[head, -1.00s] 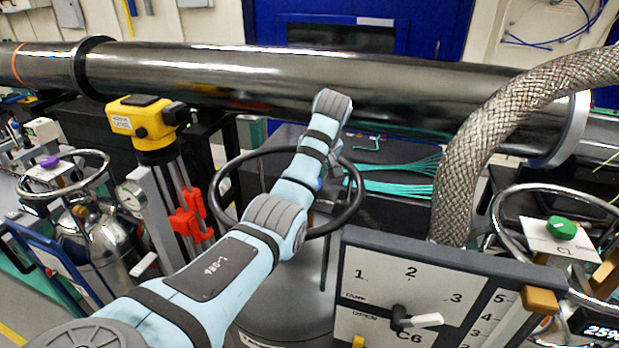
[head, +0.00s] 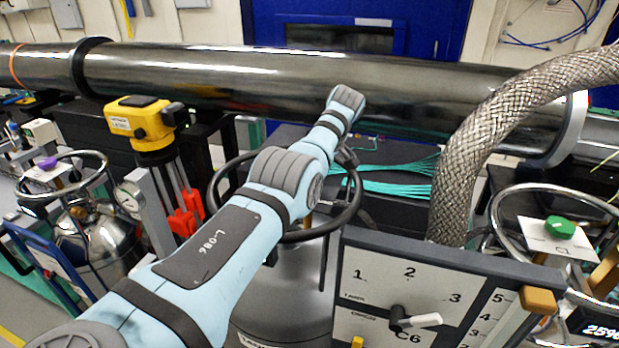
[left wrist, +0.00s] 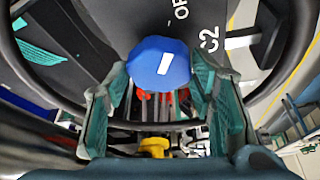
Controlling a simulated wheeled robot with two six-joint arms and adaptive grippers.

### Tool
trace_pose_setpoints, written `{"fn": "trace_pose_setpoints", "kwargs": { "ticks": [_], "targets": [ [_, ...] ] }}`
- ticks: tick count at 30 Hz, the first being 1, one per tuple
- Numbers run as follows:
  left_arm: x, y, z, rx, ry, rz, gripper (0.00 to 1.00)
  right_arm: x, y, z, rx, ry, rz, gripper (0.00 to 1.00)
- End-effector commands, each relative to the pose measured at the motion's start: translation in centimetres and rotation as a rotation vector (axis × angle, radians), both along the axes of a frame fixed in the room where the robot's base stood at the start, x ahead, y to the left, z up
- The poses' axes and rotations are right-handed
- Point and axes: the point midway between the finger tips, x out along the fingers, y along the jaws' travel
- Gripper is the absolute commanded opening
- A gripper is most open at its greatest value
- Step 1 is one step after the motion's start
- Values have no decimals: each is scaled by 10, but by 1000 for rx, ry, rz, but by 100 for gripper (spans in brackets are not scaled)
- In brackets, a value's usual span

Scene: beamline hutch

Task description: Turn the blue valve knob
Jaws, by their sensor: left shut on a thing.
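The blue valve knob (left wrist: 158,64) shows in the left wrist view, with a slightly tilted white bar on its face. My left gripper (left wrist: 161,70) is shut on it, one teal finger pad on each side. A dark plate with the letters C2 (left wrist: 209,40) lies beside the knob. In the head view my left arm reaches from the lower left over the black ring (head: 352,205) of a grey cylinder (head: 290,285). The knob is hidden there behind the arm. My right gripper is not in view.
A large dark pipe (head: 230,80) runs across behind the arm. A braided hose (head: 465,160) and a numbered panel (head: 410,285) stand to the right. A yellow device (head: 140,120) is at the left, and a green knob (head: 560,227) at the far right.

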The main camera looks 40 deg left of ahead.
Motion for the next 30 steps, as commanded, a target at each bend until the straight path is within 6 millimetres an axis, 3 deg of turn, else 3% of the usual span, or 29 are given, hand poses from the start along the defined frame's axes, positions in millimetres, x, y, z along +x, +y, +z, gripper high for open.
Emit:
{"fn": "trace_pose_setpoints", "kwargs": {
  "ticks": [7, 8, 12, 21, 25, 27, 30],
  "targets": [
    [0, 0, 0, 0, -1, 0, 22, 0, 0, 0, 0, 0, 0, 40],
    [0, 0, 0, 0, -1, 0, 51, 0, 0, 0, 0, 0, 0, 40],
    [0, 0, 0, 0, -1, -1, 70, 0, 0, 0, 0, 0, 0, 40],
    [0, -1, 1, 0, -1, -1, 70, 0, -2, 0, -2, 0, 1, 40],
    [1, -7, 17, -1, -3, -2, 70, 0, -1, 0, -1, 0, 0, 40],
    [2, -15, 31, -1, -4, -5, 70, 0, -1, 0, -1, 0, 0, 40],
    [3, -47, 26, -1, -3, -8, 70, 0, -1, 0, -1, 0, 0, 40]
  ]
}}
